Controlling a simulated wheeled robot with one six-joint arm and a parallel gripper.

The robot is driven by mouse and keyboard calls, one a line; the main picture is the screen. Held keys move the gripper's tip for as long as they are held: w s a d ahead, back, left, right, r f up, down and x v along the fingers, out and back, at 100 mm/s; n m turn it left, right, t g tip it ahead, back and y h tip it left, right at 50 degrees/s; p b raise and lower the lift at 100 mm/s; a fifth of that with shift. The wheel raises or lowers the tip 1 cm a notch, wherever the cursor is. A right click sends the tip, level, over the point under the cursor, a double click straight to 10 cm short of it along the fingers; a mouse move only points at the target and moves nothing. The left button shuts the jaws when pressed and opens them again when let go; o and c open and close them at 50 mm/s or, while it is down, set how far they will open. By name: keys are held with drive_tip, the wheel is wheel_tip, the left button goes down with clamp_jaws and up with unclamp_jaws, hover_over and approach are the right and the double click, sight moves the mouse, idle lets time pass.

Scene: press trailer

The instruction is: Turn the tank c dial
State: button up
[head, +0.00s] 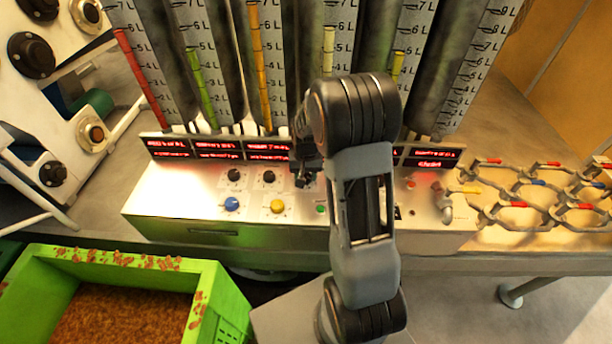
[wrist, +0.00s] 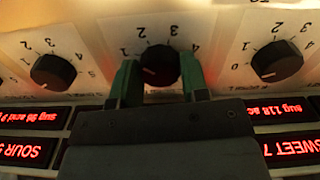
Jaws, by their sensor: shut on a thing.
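My gripper (head: 302,181) is over the white control panel (head: 180,190) in the head view, at the third dial position from the left. That dial is hidden there behind my gripper and arm. In the wrist view, the green fingers of my gripper (wrist: 159,80) stand on either side of a black dial (wrist: 159,62) and are shut on it. A red pointer mark shows on its face, towards the lower left, and a numbered scale runs around it. A tank letter for this dial is not readable.
Other black dials (wrist: 53,71) (wrist: 277,62) flank the held one. Blue (head: 231,204) and yellow (head: 277,206) knobs sit nearer the panel's front. Red displays (head: 220,150) and graduated tanks (head: 265,60) stand behind. A green crate (head: 225,300) is at lower left.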

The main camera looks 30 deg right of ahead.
sight(306, 176)
drive_tip(key=m+b, duration=0.1)
drive_tip(key=m, duration=0.4)
drive_tip(key=shift+m, duration=0.4)
idle(0.4)
drive_tip(key=o, duration=0.9)
drive_tip(key=shift+r, duration=0.15)
wheel_tip(306, 176, up, 14)
drive_tip(key=shift+f+b, duration=0.2)
drive_tip(key=shift+b, duration=0.15)
